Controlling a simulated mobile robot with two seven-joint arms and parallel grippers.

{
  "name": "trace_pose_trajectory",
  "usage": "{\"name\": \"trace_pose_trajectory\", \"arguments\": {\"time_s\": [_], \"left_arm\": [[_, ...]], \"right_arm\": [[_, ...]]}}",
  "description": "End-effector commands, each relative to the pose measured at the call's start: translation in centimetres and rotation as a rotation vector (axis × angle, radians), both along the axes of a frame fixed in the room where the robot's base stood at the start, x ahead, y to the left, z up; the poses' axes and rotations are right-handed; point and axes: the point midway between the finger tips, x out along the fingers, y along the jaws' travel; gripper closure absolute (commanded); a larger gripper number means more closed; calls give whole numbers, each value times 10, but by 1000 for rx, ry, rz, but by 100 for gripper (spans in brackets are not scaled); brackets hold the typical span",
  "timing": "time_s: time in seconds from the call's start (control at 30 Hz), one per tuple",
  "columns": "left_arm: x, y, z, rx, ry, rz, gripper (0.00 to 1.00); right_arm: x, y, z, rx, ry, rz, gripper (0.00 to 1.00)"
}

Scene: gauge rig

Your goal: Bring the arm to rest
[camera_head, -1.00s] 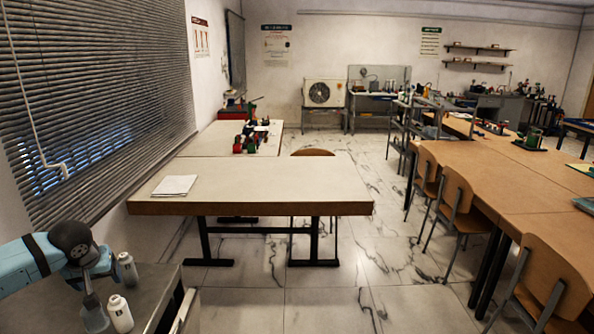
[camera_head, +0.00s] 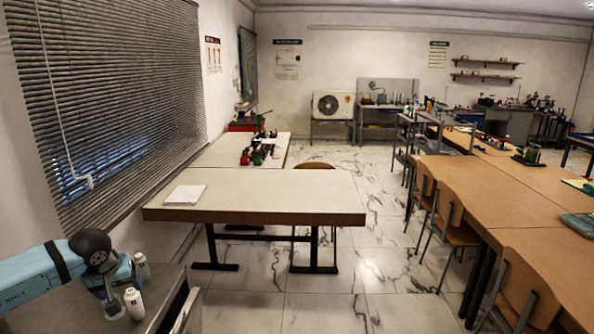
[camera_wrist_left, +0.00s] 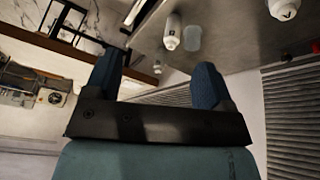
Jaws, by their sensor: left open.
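My left arm (camera_head: 40,278), pale blue with a dark rounded joint, comes in from the left over the grey worktop at the lower left. My left gripper (camera_head: 110,290) is small and partly hidden beyond that joint in the head view. In the left wrist view my left gripper (camera_wrist_left: 155,76) shows two dark blue fingers spread wide, with nothing between them. My right gripper is not in view.
A white bottle (camera_head: 134,303) and another bottle (camera_head: 142,266) stand on the grey worktop (camera_head: 165,290), close to my left arm. A blind (camera_head: 110,110) covers the left wall. A pale table (camera_head: 270,195) with papers (camera_head: 185,194) stands ahead. Chairs and wooden tables line the right.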

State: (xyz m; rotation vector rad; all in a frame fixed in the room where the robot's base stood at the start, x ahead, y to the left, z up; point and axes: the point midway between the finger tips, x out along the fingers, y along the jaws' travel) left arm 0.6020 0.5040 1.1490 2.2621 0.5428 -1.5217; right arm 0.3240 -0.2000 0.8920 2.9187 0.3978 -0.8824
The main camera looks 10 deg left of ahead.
Motion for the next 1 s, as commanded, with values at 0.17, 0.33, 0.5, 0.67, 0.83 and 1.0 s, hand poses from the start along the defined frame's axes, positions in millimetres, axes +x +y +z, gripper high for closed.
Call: {"name": "trace_pose_trajectory", "arguments": {"time_s": [0.17, 0.33, 0.5, 0.67, 0.83, 1.0], "left_arm": [[-21, -108, -59, -442, 61, 104, 24], [-57, -223, -90, -997, 239, 377, 24], [-97, -317, -89, -1645, 639, 925, 24], [-117, -341, -92, -2082, 1145, 1585, 24], [-140, -328, -131, 1570, -1208, -1621, 24], [-196, -308, -203, 755, -928, -1195, 24]], "right_arm": [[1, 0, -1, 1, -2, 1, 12], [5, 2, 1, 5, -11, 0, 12], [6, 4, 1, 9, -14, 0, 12], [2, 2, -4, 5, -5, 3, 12], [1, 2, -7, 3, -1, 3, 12], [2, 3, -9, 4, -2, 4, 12]]}}
